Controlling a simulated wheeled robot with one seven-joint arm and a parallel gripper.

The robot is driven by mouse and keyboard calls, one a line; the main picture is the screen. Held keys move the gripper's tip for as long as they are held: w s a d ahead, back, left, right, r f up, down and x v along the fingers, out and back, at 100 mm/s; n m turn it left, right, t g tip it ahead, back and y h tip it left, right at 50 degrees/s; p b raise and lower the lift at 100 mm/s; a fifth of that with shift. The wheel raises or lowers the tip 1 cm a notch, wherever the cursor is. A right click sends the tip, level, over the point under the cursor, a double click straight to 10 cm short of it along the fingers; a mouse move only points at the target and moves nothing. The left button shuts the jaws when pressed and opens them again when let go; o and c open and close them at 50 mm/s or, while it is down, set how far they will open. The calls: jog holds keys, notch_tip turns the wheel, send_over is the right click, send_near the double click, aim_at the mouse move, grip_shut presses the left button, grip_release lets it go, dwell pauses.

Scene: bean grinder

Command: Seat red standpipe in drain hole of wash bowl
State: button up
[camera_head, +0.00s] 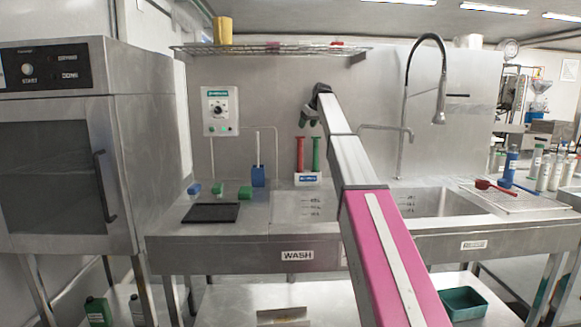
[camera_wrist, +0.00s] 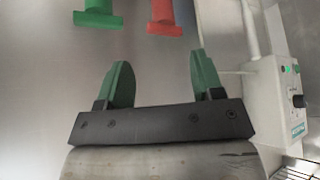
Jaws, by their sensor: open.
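The red standpipe (camera_head: 300,153) stands upright in a white holder (camera_head: 308,180) at the back of the counter, left of a green standpipe (camera_head: 316,153). The wash bowl (camera_head: 290,205) is the sunken basin above the WASH label; its drain hole is not visible. My gripper (camera_head: 308,118) is above the standpipes, open and empty. In the wrist view the open green fingers (camera_wrist: 160,75) point towards the flanged red end (camera_wrist: 165,22) and green end (camera_wrist: 98,15) of the standpipes, apart from both.
A control box (camera_head: 220,110) is on the back wall, also in the wrist view (camera_wrist: 280,95). A wire shelf (camera_head: 270,49) hangs above. A black tray (camera_head: 211,212) and small blue and green items lie left of the bowl. A faucet (camera_head: 405,90) and second basin (camera_head: 440,203) are right.

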aim_at(299, 141)
jog(key=shift+a+x, duration=0.15)
jog(key=shift+x, duration=2.65)
jog(key=shift+a+x, duration=0.15)
jog(key=shift+x, duration=2.6)
jog(key=shift+s, duration=0.2)
grip_shut()
